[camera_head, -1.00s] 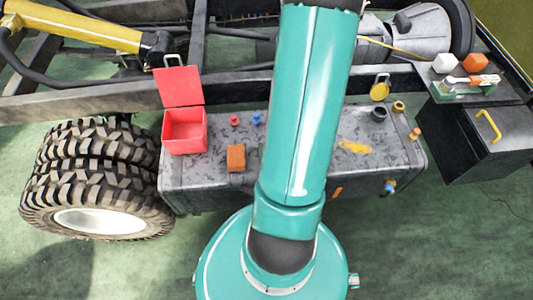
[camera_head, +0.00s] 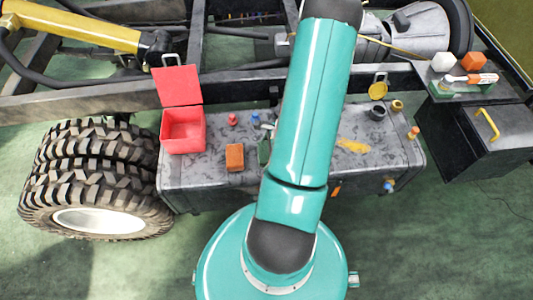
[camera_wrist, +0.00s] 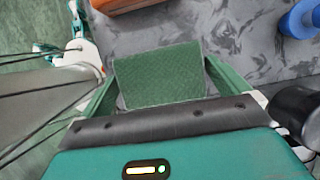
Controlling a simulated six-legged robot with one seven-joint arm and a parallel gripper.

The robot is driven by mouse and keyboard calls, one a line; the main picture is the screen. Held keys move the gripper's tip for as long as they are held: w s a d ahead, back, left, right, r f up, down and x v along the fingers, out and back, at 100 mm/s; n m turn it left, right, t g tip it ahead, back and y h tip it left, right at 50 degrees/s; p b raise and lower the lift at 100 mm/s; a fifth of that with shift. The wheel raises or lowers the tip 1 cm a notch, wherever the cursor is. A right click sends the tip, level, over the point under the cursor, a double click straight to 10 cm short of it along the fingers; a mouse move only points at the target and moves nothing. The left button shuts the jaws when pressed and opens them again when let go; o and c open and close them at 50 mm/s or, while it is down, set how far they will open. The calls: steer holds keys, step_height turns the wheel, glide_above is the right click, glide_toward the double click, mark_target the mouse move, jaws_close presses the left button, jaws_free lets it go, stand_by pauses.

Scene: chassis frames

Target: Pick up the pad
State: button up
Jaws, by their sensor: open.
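The green textured pad (camera_wrist: 158,72) lies on the mottled grey tank top in the wrist view. In the head view, a small part of the green pad (camera_head: 264,152) shows at the left edge of my arm; the rest is hidden. My gripper (camera_wrist: 160,88) is open, with one green finger on each side of the pad in the wrist view. I cannot tell whether the fingers touch it. In the head view my gripper is mostly hidden behind my arm.
An orange block (camera_head: 235,157) lies left of the pad, with a red peg (camera_head: 232,119) and a blue peg (camera_head: 255,119) behind. An open red box (camera_head: 184,130) stands at the tank's left end.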

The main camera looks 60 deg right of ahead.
mark_target(264, 151)
steer(key=c, duration=0.7)
steer(key=shift+r, duration=0.5)
step_height(264, 151, up, 2)
steer(key=shift+w+r, duration=0.1)
steer(key=shift+r, duration=0.1)
steer(key=s+r, duration=0.9)
steer(key=s, duration=0.5)
steer(key=shift+d+r, duration=0.3)
steer(key=shift+d, duration=0.05)
steer(key=shift+s, duration=0.1)
